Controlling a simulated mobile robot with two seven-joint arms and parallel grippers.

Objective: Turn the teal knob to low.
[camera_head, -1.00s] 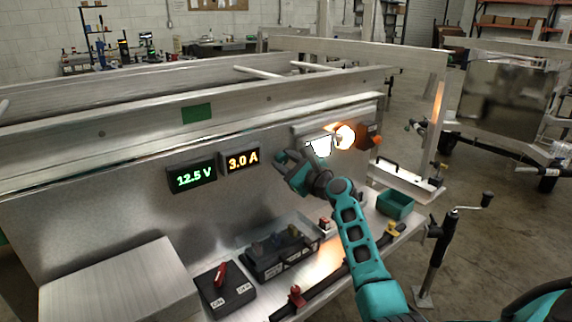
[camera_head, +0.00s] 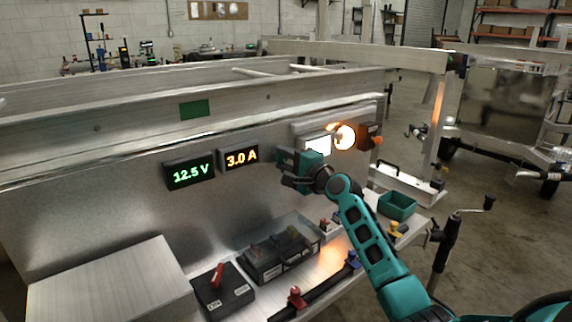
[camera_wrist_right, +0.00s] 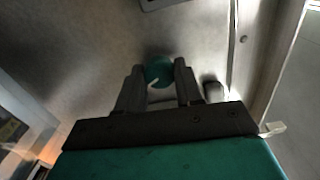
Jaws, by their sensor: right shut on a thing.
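The teal knob (camera_wrist_right: 158,71) sits on the grey metal panel and has a pale pointer line. In the right wrist view it is between the two dark fingers of my right gripper (camera_wrist_right: 158,84), which are shut on it. In the head view my right gripper (camera_head: 284,168) is at the panel, right of the displays, and hides the knob. The marks around the knob cannot be read. My left gripper does not show.
A green 12.5 V display (camera_head: 190,174) and an orange 3.0 A display (camera_head: 239,158) are on the panel. A lit white lamp (camera_head: 318,146) and a lit orange lamp (camera_head: 345,137) are beside the gripper. Below are a black switch box (camera_head: 222,290), a battery (camera_head: 275,258) and a teal bin (camera_head: 397,205).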

